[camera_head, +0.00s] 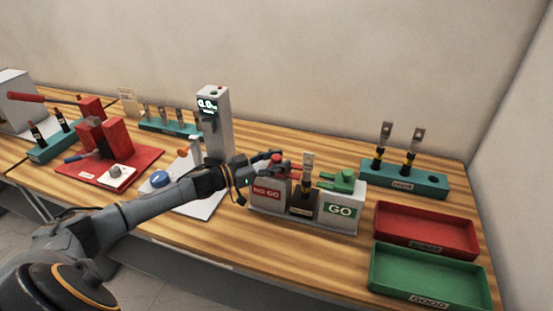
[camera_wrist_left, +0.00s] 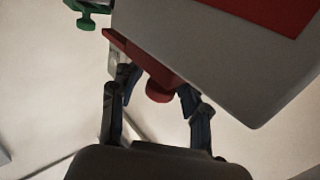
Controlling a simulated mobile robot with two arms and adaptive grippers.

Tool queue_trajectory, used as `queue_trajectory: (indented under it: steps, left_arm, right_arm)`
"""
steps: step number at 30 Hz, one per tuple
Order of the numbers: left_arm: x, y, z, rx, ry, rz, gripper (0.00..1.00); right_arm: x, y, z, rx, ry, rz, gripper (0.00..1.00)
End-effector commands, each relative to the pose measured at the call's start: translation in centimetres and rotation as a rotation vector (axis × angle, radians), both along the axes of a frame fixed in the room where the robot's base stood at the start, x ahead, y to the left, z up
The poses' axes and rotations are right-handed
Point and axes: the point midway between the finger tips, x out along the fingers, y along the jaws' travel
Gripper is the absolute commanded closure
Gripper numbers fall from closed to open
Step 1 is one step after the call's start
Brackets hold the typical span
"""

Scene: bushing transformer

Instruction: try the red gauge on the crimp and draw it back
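The red gauge (camera_head: 281,171) rests on top of the white NO GO block (camera_head: 267,194). My left gripper (camera_head: 264,163) is at the gauge, coming from the left. In the left wrist view the red gauge's round knob (camera_wrist_left: 158,92) lies between the two fingers of my left gripper (camera_wrist_left: 158,98), which look apart with a small gap beside the knob. The crimp piece (camera_head: 307,172) stands upright in a dark holder between the NO GO and GO blocks, its metal lug on top. The gauge appears apart from the crimp. My right gripper is not in view.
The green gauge (camera_head: 340,179) sits on the white GO block (camera_head: 342,210), right of the crimp. A teal rack (camera_head: 430,187) with two lugs stands behind. Red (camera_head: 425,235) and green (camera_head: 425,280) trays are front right. A grey display column (camera_head: 214,130) stands behind my left arm.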

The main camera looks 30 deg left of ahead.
Motion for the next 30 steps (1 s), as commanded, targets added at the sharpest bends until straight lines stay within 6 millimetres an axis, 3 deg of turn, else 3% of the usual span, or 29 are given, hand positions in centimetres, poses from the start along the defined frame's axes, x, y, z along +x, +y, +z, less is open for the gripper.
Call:
queue_trajectory:
  steps: [9, 14, 30]
  left_arm:
    - [0.0, 0.1, 0.0, 0.001, -0.001, 0.002, 0.48]
    - [-1.0, 0.8, -0.1, 0.001, 0.002, 0.003, 0.48]
    - [-8.5, 5.2, -0.1, 0.002, 0.003, 0.001, 0.48]
  right_arm:
    - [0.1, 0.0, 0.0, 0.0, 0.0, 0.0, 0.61]
    - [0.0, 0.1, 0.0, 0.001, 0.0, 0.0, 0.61]
    - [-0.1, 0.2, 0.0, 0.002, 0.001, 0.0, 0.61]
